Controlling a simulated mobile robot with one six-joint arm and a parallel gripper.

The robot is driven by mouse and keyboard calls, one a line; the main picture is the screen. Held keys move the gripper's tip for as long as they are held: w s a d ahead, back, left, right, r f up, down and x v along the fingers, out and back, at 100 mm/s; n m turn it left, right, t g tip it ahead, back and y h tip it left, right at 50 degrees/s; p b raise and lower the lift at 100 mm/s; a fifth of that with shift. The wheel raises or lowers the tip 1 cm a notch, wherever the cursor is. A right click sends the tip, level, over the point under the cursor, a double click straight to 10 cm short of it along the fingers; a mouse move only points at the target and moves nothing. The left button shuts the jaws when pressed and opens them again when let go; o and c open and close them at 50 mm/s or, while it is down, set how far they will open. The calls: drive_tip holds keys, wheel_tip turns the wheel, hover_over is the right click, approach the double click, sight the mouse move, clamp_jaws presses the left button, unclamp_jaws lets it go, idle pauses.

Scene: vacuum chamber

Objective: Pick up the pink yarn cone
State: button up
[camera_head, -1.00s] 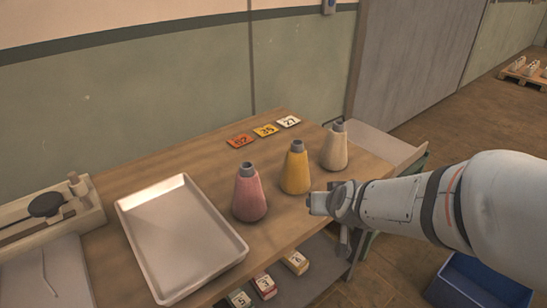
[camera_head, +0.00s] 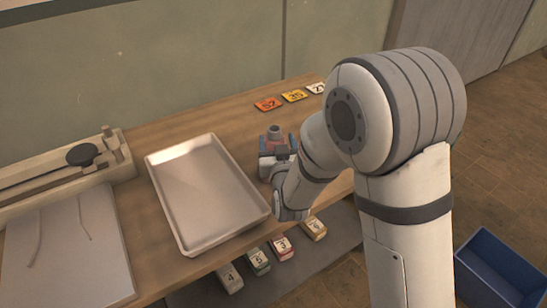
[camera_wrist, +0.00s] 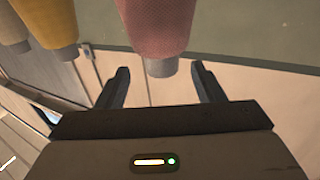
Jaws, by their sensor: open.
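The pink yarn cone (camera_wrist: 153,28) fills the top middle of the wrist view, its grey tip pointing down in that picture. My gripper (camera_wrist: 160,70) is open, with one finger on each side of the cone's tip end. I cannot tell whether either finger touches the cone. In the head view my gripper (camera_head: 277,160) is at the cone on the table, just right of the metal tray. The cone's grey tip (camera_head: 274,132) shows above it, and most of its body is hidden.
A yellow cone (camera_wrist: 46,22) and a cream cone (camera_wrist: 11,27) stand to one side in the wrist view; my arm hides them in the head view. The metal tray (camera_head: 207,195) is empty. Number cards (camera_head: 294,96) lie behind. A blue bin (camera_head: 497,275) is on the floor.

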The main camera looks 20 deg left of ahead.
sight(275, 136)
drive_tip(key=p+x, duration=0.1)
drive_tip(key=x, duration=0.3)
drive_tip(key=shift+w+a, duration=0.25)
drive_tip(key=shift+w, duration=0.1)
drive_tip(key=shift+c, duration=0.5)
clamp_jaws()
drive_tip(key=shift+r, duration=0.1)
